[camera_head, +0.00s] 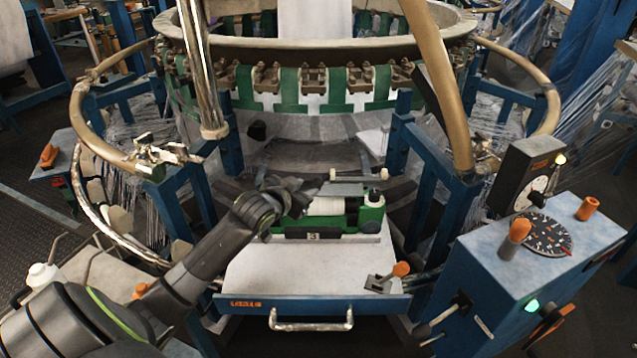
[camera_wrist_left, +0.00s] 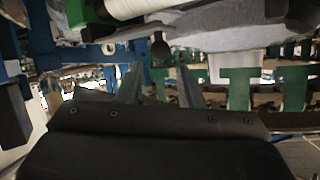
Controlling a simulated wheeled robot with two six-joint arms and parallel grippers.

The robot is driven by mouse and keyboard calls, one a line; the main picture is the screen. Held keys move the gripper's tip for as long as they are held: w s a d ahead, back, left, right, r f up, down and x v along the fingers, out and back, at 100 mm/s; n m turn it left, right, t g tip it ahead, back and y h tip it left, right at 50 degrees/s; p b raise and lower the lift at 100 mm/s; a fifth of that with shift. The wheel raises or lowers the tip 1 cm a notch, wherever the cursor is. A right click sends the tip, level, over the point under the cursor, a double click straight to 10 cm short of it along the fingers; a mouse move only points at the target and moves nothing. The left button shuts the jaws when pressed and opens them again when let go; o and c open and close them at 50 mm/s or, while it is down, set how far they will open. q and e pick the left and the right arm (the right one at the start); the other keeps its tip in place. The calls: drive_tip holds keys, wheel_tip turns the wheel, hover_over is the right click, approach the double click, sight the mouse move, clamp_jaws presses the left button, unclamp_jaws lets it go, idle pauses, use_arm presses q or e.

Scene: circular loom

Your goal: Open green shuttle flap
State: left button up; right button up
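The green shuttle (camera_head: 371,215) lies on the pale tray of the loom, with a white spool (camera_head: 327,206) in it. A thin grey metal flap or bar (camera_head: 345,187) lies above the spool; I cannot tell how far it is raised. My left gripper (camera_head: 312,190) reaches in from the left and covers the shuttle's left end. In the left wrist view its two fingers (camera_wrist_left: 160,86) are apart with nothing between them. The green shuttle body (camera_wrist_left: 90,16) and white spool (camera_wrist_left: 130,8) show at the top there. My right gripper is in neither view.
The tray (camera_head: 300,275) has a metal handle (camera_head: 311,322) in front and an orange-knobbed lever (camera_head: 388,274) at right. Blue posts (camera_head: 440,170) flank the shuttle. A blue control box (camera_head: 520,265) stands at right. The loom's ring (camera_head: 310,50) is behind.

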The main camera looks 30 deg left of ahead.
sight(316, 183)
use_arm(q)
drive_tip(key=x, duration=0.8)
drive_tip(key=shift+w+f, duration=0.1)
drive_tip(key=shift+w, duration=0.1)
clamp_jaws()
